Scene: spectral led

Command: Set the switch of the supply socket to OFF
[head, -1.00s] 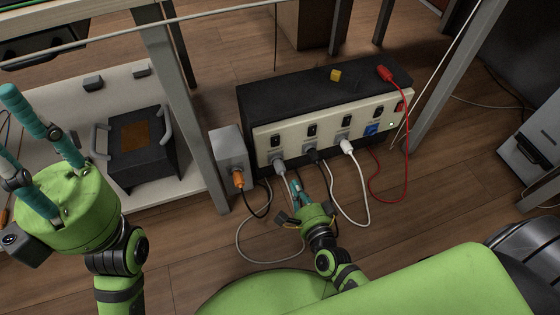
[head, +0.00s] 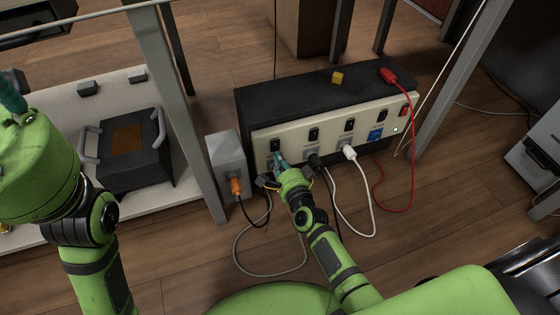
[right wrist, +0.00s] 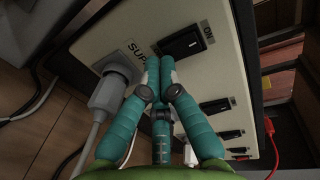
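The supply socket's black rocker switch (right wrist: 184,42) sits on the cream panel, with "ON" printed beside it in the right wrist view. In the head view the leftmost switch (head: 275,146) is just above my right gripper (head: 279,158). A grey plug (right wrist: 108,92) is in the socket beside the partly hidden "SUPPLY" label. My right gripper's teal fingers (right wrist: 160,66) are brought together, empty, with tips just below the switch; I cannot tell whether they touch the panel. My left gripper (head: 12,98) is cut off at the left edge, so its opening is unclear.
The power box (head: 300,95) has several more switches, a black plug (head: 314,159), a white plug (head: 348,152) and a red cable (head: 411,150). Table legs flank the box; cables loop on the floor.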

